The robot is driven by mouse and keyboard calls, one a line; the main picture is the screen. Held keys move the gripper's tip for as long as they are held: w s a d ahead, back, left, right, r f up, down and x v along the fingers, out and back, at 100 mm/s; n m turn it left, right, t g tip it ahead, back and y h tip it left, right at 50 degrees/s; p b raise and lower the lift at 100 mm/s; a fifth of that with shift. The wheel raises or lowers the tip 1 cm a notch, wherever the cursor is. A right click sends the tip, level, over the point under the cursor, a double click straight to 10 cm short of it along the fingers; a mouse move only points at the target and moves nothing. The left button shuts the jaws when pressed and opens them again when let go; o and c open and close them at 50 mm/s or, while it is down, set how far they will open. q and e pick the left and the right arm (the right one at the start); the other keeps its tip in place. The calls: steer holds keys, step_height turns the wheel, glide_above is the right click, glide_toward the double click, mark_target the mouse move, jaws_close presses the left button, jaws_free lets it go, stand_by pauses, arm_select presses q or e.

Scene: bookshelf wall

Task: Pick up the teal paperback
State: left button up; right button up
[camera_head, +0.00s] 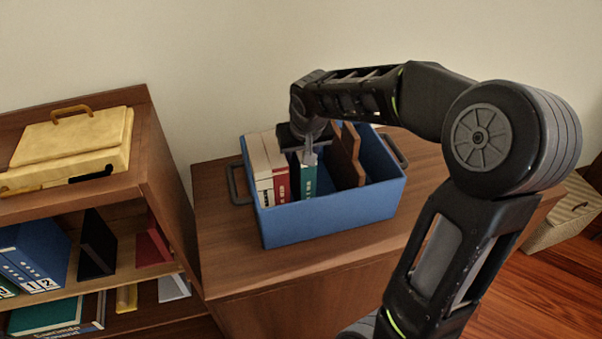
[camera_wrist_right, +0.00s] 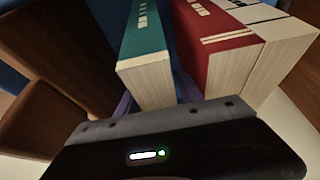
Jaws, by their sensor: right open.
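The teal paperback (camera_head: 308,181) stands upright in the blue crate (camera_head: 330,222), among other books. In the right wrist view, the teal paperback (camera_wrist_right: 146,42) shows its teal spine and pale page edges close to the gripper. My right gripper (camera_head: 309,153) points down at the top of the book from above. In the wrist view its open fingers (camera_wrist_right: 154,97) appear one on each side of the paperback, partly hidden behind the books. Whether they touch it I cannot tell. My left gripper is not in view.
A red book (camera_wrist_right: 212,40) and white books (camera_head: 259,170) stand on one side of the paperback, brown boards (camera_head: 347,160) on the other. The crate sits on a wooden cabinet (camera_head: 225,255). A bookshelf (camera_head: 165,190) with a yellow case (camera_head: 75,145) stands left.

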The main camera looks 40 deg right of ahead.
jaws_close()
stand_by(0.4)
stand_by(1.0)
